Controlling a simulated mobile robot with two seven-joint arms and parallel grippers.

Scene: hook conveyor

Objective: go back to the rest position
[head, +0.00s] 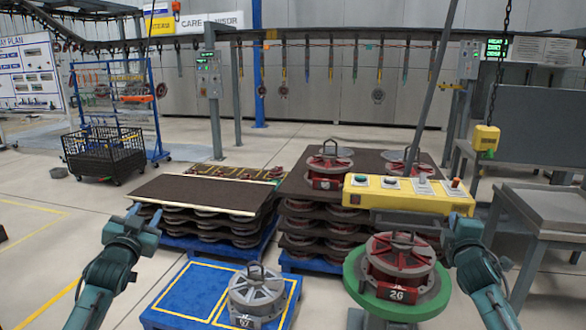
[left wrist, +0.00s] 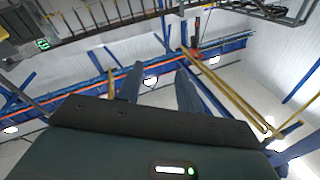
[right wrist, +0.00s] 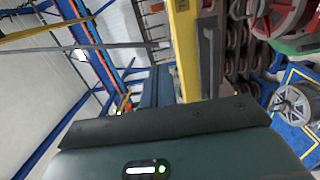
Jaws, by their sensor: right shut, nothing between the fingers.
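My left gripper (head: 146,211) is raised at the left of the head view, over the floor and in front of the brown-topped stack. Its two fingers stand apart with nothing between them, and they also show in the left wrist view (left wrist: 161,85). My right gripper (head: 458,218) is at the right, beside the yellow button box (head: 408,194). Its fingertips are hard to make out in the head view. In the right wrist view its fingers (right wrist: 157,88) are together and empty, close to the box's yellow side.
A red and grey part sits on the green round stand (head: 425,305) below the button box. A grey part (head: 257,290) sits on the blue pallet (head: 180,292). Stacks with dark boards (head: 195,193) stand behind. A grey table (head: 545,208) is at the right.

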